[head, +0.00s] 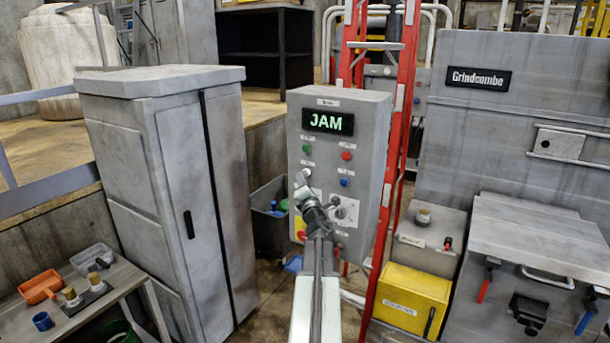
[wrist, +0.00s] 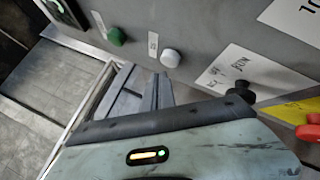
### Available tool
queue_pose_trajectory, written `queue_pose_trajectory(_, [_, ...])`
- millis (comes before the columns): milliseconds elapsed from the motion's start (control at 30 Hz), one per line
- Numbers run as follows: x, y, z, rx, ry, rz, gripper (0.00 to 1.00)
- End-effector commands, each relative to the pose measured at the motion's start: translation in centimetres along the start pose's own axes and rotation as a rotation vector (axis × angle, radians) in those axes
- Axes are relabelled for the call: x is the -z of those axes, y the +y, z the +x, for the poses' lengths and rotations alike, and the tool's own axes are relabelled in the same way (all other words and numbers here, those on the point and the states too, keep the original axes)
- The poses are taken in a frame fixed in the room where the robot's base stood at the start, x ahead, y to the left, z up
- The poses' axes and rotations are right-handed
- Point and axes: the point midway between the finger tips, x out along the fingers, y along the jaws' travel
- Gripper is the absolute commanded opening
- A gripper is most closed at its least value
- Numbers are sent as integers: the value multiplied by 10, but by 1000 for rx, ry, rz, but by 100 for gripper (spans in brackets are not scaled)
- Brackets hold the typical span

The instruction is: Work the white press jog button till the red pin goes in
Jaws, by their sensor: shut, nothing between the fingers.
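The grey control box (head: 368,118) has a lit display (head: 328,122) reading "JAM". In the wrist view, the white button (wrist: 171,58) sticks out of its face beside a small label, with the green button (wrist: 116,36) to its left. My gripper (wrist: 146,72) is shut and empty, its tips just below and left of the white button; I cannot tell if they touch it. In the head view my gripper (head: 301,184) is at the box front, near the white button. A small red piece (head: 447,243) is on the right-hand ledge; I cannot tell if it is the red pin.
A red button (head: 346,155) and blue button (head: 344,182) are on the box's right side. A red stop knob (wrist: 308,130) on yellow is right of my gripper. A grey cabinet (head: 170,190) stands left; a red ladder (head: 400,130) stands right behind the box.

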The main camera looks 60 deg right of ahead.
Motion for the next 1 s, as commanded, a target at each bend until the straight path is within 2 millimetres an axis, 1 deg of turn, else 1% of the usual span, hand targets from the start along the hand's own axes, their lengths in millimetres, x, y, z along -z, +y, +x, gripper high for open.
queue_pose_trajectory(367, [0, 0, 0, 0, 0, 0, 0])
queue_pose_trajectory(633, [-4, -4, 6, 0, 0, 0, 0])
queue_pose_trajectory(1000, [-5, -4, 6, 0, 0, 0, 0])
